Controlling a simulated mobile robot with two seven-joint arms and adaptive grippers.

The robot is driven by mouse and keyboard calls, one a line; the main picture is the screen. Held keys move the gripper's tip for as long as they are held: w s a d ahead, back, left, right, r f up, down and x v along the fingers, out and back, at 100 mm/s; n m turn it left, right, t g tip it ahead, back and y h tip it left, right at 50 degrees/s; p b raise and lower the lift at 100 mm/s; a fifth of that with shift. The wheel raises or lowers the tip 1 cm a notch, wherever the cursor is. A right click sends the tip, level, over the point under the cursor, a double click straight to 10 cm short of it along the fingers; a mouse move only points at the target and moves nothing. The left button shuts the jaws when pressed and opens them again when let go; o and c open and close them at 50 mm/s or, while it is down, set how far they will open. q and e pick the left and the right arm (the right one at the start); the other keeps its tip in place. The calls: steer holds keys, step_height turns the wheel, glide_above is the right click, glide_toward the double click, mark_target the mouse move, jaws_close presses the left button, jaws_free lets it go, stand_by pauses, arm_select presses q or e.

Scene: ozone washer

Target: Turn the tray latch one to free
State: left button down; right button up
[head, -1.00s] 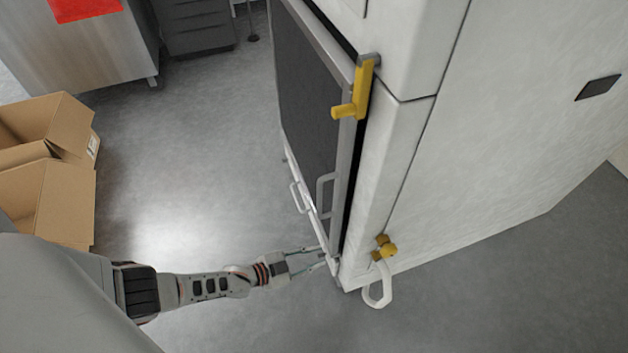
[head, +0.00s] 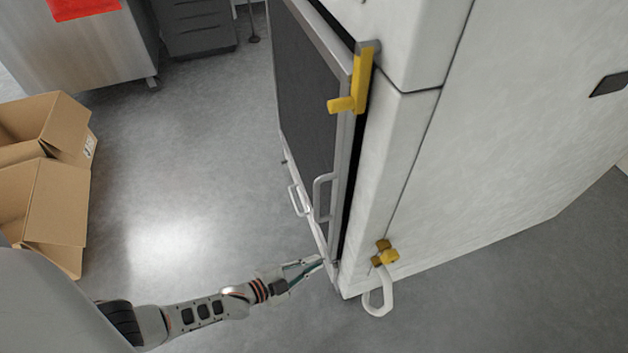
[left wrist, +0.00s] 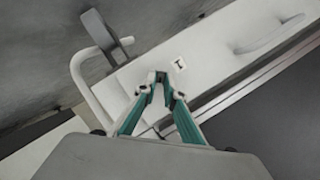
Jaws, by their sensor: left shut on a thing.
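My left gripper (head: 318,262) is at the low front corner of the white washer (head: 385,150). In the head view the latch is hidden at the fingertips. My right gripper is not in view.
A yellow door handle (head: 362,85) juts out above. White pull handles (head: 323,197) stand out from the low front. A yellow valve (head: 386,254) with a white curved pipe (head: 378,296) is on the side. Open cardboard boxes (head: 62,195) are at left; the floor between is clear.

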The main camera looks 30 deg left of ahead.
arm_select(q)
steer(key=shift+s+f+m+t+y, duration=0.15)
steer(key=shift+m+t+y, duration=0.2)
steer(key=shift+m, duration=0.55)
steer(key=c, duration=2.1)
jaws_free()
steer(key=shift+c, duration=0.2)
steer(key=v, duration=1.2)
steer(key=shift+o, duration=0.5)
steer(key=shift+f, duration=0.1)
